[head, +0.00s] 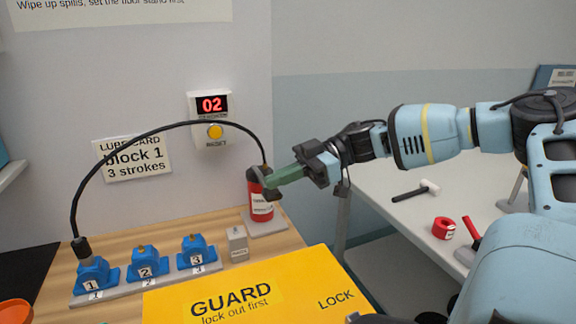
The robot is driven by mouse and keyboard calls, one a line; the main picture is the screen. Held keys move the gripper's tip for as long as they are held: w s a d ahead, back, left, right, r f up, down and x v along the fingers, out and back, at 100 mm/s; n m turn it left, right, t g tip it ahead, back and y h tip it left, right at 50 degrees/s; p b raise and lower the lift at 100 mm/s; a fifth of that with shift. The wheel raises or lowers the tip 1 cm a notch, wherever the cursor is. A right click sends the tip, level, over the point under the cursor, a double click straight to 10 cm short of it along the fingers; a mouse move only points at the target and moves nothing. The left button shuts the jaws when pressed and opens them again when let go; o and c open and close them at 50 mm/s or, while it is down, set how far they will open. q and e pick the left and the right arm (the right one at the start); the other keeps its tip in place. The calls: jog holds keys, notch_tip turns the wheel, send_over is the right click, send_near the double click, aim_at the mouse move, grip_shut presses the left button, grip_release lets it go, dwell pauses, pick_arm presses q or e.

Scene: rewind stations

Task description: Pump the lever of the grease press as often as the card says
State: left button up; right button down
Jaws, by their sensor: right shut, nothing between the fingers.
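The grease press (261,197) is a red cylinder on a small grey base at the back of the wooden bench. Its green lever (287,175) reaches right, up to my right gripper (316,171). That gripper is shut with nothing between its fingers; whether it touches the lever I cannot tell. The card (132,158) on the wall reads "block 1, 3 strokes". The counter (211,105) shows 02 in red above a yellow button (215,132). A black hose (150,132) arches from the press to blue block 1 (93,272). My left gripper is out of view.
Blue blocks 2 (146,262) and 3 (193,250) stand beside block 1 on a grey strip. A small grey block (237,243) is nearby. A yellow guard (300,290) fills the front. A hammer (415,190) and red tape roll (443,228) lie on the right-hand table.

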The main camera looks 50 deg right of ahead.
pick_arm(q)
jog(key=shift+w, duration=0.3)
pick_arm(e)
jog(key=shift+f, duration=0.75)
pick_arm(q)
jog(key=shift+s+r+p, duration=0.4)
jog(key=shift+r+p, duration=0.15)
jog(key=shift+p, duration=0.2)
pick_arm(e)
notch_tip(320, 180, down, 5)
jog(key=shift+s+f+n+t, duration=0.2)
jog(key=shift+n+t, duration=0.1)
jog(key=shift+n, duration=0.7)
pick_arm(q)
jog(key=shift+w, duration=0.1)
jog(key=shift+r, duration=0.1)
